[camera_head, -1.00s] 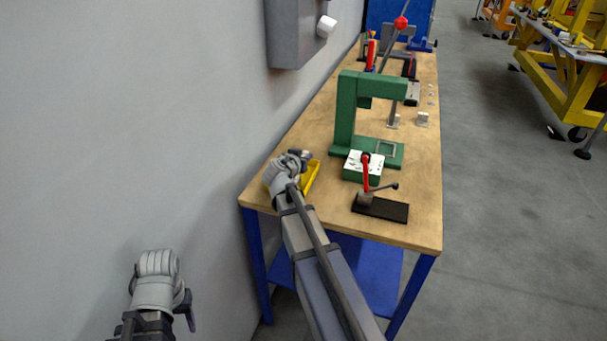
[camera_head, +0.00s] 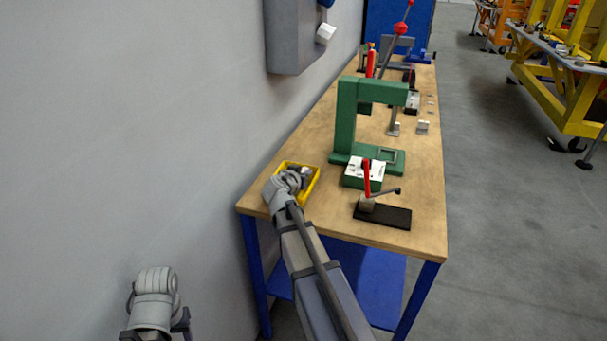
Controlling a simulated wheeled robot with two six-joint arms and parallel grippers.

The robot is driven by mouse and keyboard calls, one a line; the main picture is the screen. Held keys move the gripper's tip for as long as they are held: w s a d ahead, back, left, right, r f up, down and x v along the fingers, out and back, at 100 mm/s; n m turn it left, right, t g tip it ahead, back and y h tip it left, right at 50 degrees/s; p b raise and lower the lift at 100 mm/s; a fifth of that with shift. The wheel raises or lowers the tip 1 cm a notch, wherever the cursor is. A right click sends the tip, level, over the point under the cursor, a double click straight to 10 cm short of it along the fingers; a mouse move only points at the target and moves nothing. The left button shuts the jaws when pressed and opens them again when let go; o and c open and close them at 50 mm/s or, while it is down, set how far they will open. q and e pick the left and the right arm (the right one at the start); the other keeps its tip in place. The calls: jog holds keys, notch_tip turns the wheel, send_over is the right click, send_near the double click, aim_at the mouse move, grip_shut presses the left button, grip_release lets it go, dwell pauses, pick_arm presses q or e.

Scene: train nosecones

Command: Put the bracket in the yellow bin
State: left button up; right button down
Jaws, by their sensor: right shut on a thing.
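The yellow bin (camera_head: 316,186) sits at the near left corner of the wooden workbench (camera_head: 300,228), by the wall. My right gripper (camera_head: 303,178) is over the bin, with its wrist covering the bin's near left part. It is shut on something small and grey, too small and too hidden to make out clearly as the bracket. I cannot tell whether the held thing touches the bin. At the lower left, my left arm shows only its grey wrist; its fingers do not show.
A green press (camera_head: 347,120) stands behind the bin. A green and white box (camera_head: 364,173) and a black-based red lever tool (camera_head: 383,214) lie to the right. Small metal pieces (camera_head: 423,127) stand on the bench's right side. The grey wall is close on the left.

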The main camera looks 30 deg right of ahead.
jog(key=shift+s+a+f+b, duration=0.1)
jog(key=shift+s+f+b, duration=0.2)
jog(key=shift+f+b, duration=0.15)
jog(key=shift+s+r, duration=0.1)
jog(key=c, duration=1.1)
grip_release()
jog(key=shift+a, duration=0.1)
jog(key=shift+o, duration=0.3)
jog(key=shift+s, duration=0.2)
jog(key=shift+a, duration=0.1)
jog(key=shift+r, duration=0.15)
jog(key=shift+w+r+p, duration=0.15)
jog(key=shift+r+p, duration=0.15)
jog(key=shift+p, duration=0.45)
jog(key=p+v, duration=0.2)
jog(key=v, duration=0.3)
jog(key=p+v, duration=0.2)
jog(key=v, duration=0.4)
jog(key=shift+w+a+r+p, duration=0.1)
jog(key=shift+w+r+p, duration=0.1)
jog(key=shift+r+p, duration=0.1)
